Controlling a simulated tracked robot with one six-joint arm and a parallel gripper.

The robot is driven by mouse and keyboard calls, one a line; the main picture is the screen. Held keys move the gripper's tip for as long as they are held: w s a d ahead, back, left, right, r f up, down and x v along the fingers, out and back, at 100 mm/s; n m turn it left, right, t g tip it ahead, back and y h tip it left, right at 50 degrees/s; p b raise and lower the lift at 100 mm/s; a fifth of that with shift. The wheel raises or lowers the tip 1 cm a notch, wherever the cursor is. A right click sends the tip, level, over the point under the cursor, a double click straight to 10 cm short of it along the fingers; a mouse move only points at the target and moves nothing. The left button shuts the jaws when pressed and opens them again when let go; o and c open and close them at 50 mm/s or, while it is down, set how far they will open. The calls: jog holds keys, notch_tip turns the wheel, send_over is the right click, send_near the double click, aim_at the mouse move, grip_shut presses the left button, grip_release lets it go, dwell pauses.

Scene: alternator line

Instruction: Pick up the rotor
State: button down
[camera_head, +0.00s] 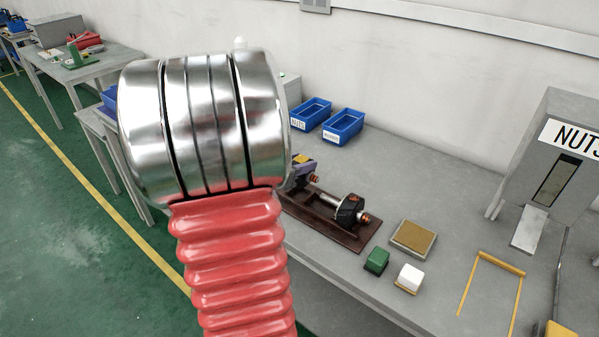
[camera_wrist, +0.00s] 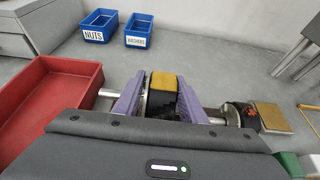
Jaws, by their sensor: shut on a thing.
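My gripper (camera_wrist: 159,88) has two purple fingers, shut on the rotor (camera_wrist: 164,84) in the wrist view. The rotor shows a yellow-gold face and dark body between the fingers, with a metal shaft at the side. The rotor's full outline is hidden there. I cannot tell whether it touches the fixture.
The brown fixture (camera_head: 309,219) also carries a dark part with a metal shaft (camera_head: 350,208). A red tray (camera_wrist: 60,84) lies left of my gripper. Blue bins (camera_head: 343,126) stand behind. Green (camera_head: 376,260) and white blocks (camera_head: 409,278) and a tan-topped pad (camera_head: 414,238) lie to the right.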

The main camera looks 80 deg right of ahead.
jog(key=shift+r, duration=2.8)
jog(key=shift+w, duration=0.15)
